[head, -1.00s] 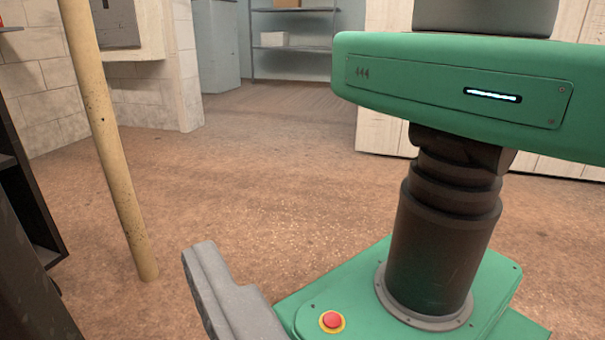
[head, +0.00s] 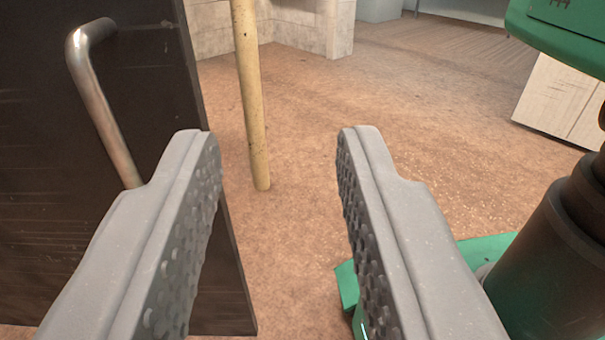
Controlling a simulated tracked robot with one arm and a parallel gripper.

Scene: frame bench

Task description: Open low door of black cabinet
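A black door panel (head: 130,90) of the cabinet fills the left of the head view, with a bent metal bar handle (head: 100,110) on its face. The panel's right edge stands out against the floor. The cabinet body behind it is hidden, so I cannot tell how far the door is swung. My gripper (head: 274,135) is open and empty, its two grey fingers wide apart. The left finger overlaps the panel in the picture and covers the handle's lower end. The handle is not between the fingers.
A yellowish upright pole (head: 250,95) stands on the floor beyond my gripper, right of the panel. Brown floor (head: 400,130) is open in the middle. A pale wooden unit (head: 560,100) is at the right, and a block wall (head: 300,25) is at the back.

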